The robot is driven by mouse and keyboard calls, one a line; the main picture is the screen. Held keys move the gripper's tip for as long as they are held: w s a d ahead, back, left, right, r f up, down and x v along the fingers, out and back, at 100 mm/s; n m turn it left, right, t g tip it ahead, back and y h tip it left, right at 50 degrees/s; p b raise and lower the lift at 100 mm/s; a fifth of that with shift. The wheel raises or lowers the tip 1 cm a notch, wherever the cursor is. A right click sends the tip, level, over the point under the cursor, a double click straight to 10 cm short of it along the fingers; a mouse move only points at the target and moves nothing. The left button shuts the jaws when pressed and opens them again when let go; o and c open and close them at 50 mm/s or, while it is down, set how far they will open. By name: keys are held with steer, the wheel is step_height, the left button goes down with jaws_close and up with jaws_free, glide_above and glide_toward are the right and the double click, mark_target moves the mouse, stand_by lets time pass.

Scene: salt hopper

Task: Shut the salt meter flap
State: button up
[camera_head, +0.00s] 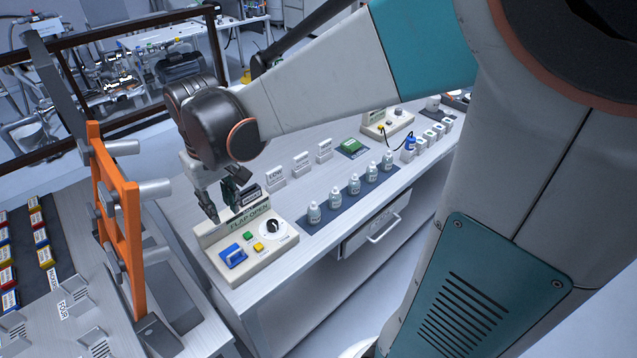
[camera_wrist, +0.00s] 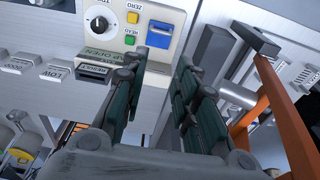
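The salt meter (camera_head: 250,243) is a beige box at the near end of the bench. Its strip reads "FLAP OPEN" (camera_head: 249,218). On it are a blue handle-like piece (camera_head: 233,256), a green button, a yellow button and a black knob (camera_head: 273,227). The meter also shows in the wrist view, with the blue piece (camera_wrist: 163,34) beyond my left fingertip. I cannot tell which part is the flap. My gripper (camera_head: 224,198) is above the meter's back edge; in the wrist view its fingers (camera_wrist: 174,58) are apart with nothing between them.
Small bottles (camera_head: 354,184) stand on a dark mat right of the meter. Labelled blocks (camera_head: 301,163) stand behind them. An orange frame with grey pegs (camera_head: 119,220) rises at the left. A dark block marked "REJECT" (camera_wrist: 94,71) is close to my left finger.

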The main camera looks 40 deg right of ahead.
steer(key=s+f+t+b, duration=0.3)
steer(key=s+t+b, duration=0.2)
steer(key=s, duration=0.6)
steer(key=shift+s+t+b, duration=0.3)
steer(key=shift+s+b, duration=0.1)
steer(key=shift+b, duration=0.9)
steer(key=shift+s+f, duration=0.1)
steer(key=shift+s, duration=0.1)
